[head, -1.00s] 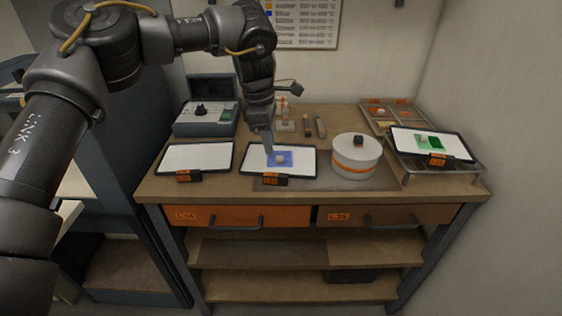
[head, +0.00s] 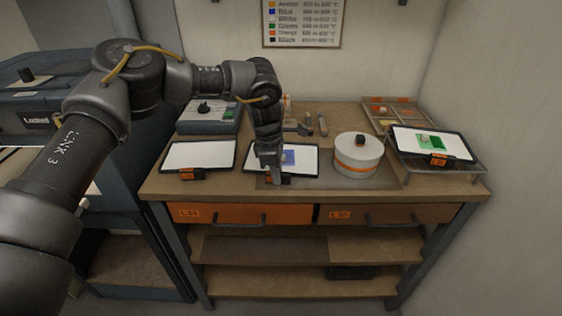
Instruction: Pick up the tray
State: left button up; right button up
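Three flat white trays with black rims and orange-labelled front tabs are on the workbench. The left tray (head: 200,156) is bare. The middle tray (head: 306,166) bears a blue patch (head: 288,157), partly hidden by my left gripper. The right tray (head: 408,142) bears green pieces and a small pale block, and rests on a wire rack. My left gripper (head: 271,174) points down at the front edge of the middle tray, by its tab. Its fingers hide most of that tab, and I cannot tell whether they touch or grip it. My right gripper is out of view.
A round white pot with an orange band (head: 358,160) stands just right of the middle tray. A grey control box (head: 209,118) is behind the left tray. A compartment tray (head: 380,105) is at the back right. Drawers with handles are below the bench top.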

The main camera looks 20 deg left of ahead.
pick_arm(q)
grip_shut()
jog(key=shift+r, duration=0.1)
jog(key=shift+r, duration=0.1)
dwell(0.3)
